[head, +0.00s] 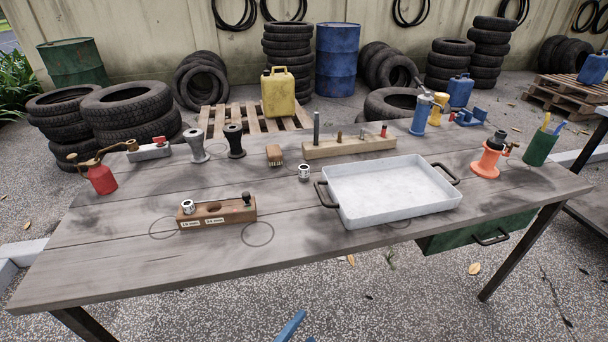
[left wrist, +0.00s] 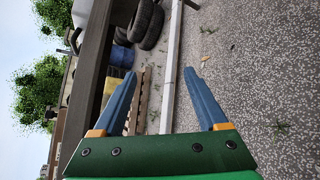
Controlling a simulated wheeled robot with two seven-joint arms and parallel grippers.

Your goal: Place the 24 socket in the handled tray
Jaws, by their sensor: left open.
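The handled tray (head: 388,211) is a shallow pale tray with a dark handle at each short side; it stands empty on the right half of the table. A small silver socket (head: 304,172) stands on the table just left of the tray. Another silver socket (head: 187,206) sits at the left end of a labelled wooden block (head: 230,215); the hollow beside it looks empty.
A dark knob stands at the block's right end. The table's front left is clear.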

